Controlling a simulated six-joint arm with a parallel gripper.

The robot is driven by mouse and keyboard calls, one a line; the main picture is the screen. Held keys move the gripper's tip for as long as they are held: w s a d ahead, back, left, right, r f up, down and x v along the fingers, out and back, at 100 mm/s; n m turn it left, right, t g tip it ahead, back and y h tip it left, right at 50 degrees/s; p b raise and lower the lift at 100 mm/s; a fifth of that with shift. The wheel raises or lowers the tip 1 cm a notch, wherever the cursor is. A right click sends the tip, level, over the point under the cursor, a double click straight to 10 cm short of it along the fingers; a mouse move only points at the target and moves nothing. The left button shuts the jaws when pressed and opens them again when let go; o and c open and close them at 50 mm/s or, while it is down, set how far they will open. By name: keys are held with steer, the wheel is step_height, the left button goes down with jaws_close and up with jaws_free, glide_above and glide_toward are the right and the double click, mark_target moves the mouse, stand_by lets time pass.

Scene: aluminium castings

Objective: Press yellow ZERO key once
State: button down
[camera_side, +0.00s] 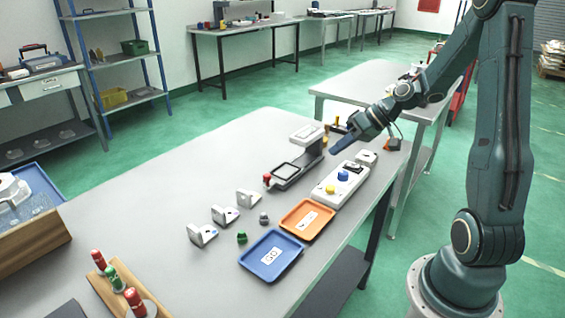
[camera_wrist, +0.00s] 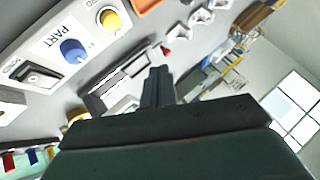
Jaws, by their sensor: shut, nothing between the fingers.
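The yellow key (camera_side: 330,189) is a round button at the near left end of a white key box (camera_side: 326,198). It also shows in the wrist view (camera_wrist: 110,20) at top left, beside partly readable lettering. A blue key (camera_side: 342,176) sits beside it on the same box; in the wrist view the blue key (camera_wrist: 73,51) has the label PART next to it. My gripper (camera_side: 334,151) is shut and empty, tilted down to the left, and appears above and behind the key box, apart from the keys. Its closed fingers (camera_wrist: 159,72) show in the wrist view.
A gauge stand (camera_side: 296,170) with a red knob stands close left of the box. A black rocker switch (camera_wrist: 36,77) is on the box's far end. An orange tray (camera_side: 291,230) and a blue tray (camera_side: 258,271) lie nearer; several castings (camera_side: 224,214) stand left of them.

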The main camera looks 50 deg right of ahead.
mark_target(335, 187)
steer(key=shift+f, duration=4.35)
steer(key=shift+f, duration=0.9)
steer(key=shift+r, duration=0.9)
steer(key=shift+r, duration=0.1)
steer(key=shift+r, duration=2.4)
